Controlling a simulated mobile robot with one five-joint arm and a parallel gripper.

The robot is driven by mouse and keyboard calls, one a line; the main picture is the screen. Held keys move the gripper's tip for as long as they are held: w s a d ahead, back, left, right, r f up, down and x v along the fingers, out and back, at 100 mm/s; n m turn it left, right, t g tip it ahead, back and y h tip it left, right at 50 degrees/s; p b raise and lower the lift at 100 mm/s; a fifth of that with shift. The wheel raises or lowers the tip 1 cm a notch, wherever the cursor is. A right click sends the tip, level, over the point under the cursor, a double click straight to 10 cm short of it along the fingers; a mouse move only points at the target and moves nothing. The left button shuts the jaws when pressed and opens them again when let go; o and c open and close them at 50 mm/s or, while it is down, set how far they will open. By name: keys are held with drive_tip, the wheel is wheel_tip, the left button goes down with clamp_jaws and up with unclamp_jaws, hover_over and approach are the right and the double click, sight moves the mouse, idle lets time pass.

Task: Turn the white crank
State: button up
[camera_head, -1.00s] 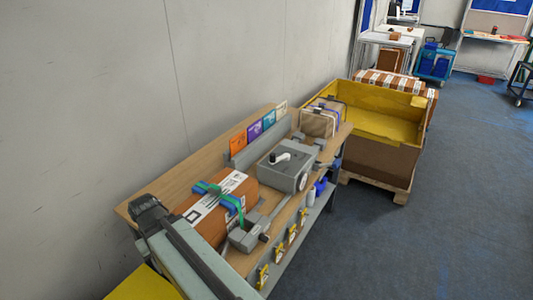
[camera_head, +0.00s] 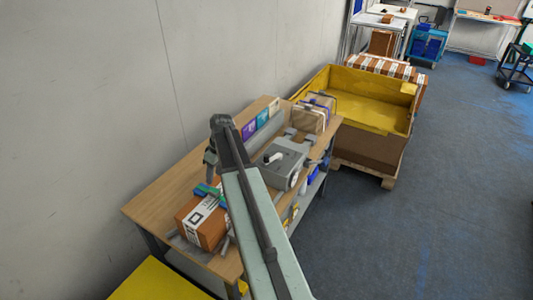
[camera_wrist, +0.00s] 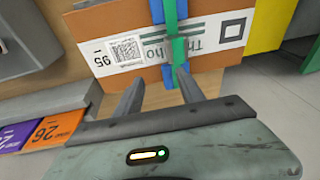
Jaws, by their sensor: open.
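The white crank (camera_head: 272,158) sits on top of a grey box (camera_head: 285,168) on the wooden table in the head view. My arm reaches over the table to the left of the grey box. My gripper (camera_head: 210,168) points down above the strapped brown parcel (camera_head: 200,228), left of the crank and apart from it. In the wrist view my gripper (camera_wrist: 158,88) has its two fingers apart with nothing seen held between them. The parcel (camera_wrist: 97,23) with its white label and green and blue straps lies beyond the fingertips. The crank cannot be made out in the wrist view.
Coloured cards (camera_head: 262,119) stand along the table's back, by the wall. Another strapped parcel (camera_head: 309,117) stands at the table's far end. A yellow-lined bin (camera_head: 370,110) on a pallet is beyond it. Blue floor (camera_head: 430,220) lies clear to the right.

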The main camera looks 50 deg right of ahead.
drive_tip(key=s+d+r+n+t, duration=0.1)
drive_tip(key=d, duration=1.6)
drive_tip(key=n+t, duration=0.1)
drive_tip(key=n, duration=0.1)
approach(267, 155)
wheel_tip(267, 155, down, 2)
drive_tip(key=b+x, duration=0.6)
drive_tip(key=x, duration=0.2)
drive_tip(key=shift+w+a+f+b, duration=0.15)
drive_tip(key=shift+f+b, duration=0.05)
drive_tip(key=shift+b, duration=0.2)
drive_tip(key=shift+r, duration=0.15)
clamp_jaws()
